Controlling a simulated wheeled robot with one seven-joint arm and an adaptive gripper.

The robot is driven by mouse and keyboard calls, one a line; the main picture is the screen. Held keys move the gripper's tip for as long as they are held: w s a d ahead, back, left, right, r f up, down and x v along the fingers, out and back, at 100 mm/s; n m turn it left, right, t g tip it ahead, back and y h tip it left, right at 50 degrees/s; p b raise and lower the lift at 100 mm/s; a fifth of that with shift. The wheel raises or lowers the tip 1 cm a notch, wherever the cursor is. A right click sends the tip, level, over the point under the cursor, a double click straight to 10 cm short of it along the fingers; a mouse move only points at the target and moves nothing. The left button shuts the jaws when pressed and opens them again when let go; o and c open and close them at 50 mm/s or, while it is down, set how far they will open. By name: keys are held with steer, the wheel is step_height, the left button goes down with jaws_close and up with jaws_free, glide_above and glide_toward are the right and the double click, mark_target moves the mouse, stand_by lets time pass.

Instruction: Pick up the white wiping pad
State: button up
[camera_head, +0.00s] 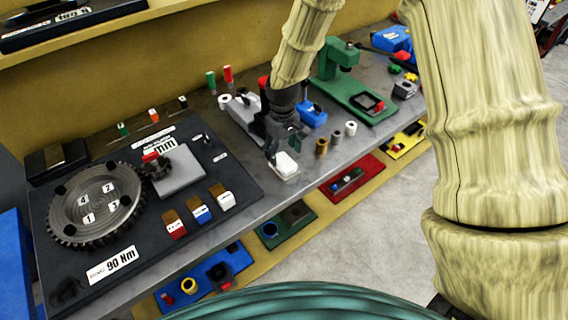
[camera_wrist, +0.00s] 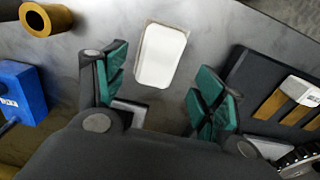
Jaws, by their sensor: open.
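The white wiping pad (camera_head: 285,163) lies on the grey bench top near its front edge, in the middle of the head view. It is a rounded rectangle with a thin pale border around it, and it also shows whole in the wrist view (camera_wrist: 161,55). My gripper (camera_head: 280,145) is open and empty, just above and behind the pad in the head view. In the wrist view my gripper's two green-padded fingers (camera_wrist: 160,100) stand wide apart. The pad lies ahead of the gap between them, nearer the left finger, and nothing appears to touch it.
A dark plate with a toothed disc (camera_head: 65,215) and several labelled blocks (camera_head: 200,210) lies to the left. A brass ring (camera_head: 321,147), a blue block (camera_head: 313,115) and a green press (camera_head: 340,65) stand to the right.

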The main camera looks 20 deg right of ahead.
mark_target(285, 160)
steer(key=shift+s+f+p, duration=0.15)
steer(key=shift+f+p, duration=0.35)
steer(key=shift+f, duration=0.05)
steer(key=shift+d+f+p, duration=0.2)
steer(key=shift+f+p, duration=0.65)
steer(key=shift+f, duration=1.2)
steer(key=c, duration=1.1)
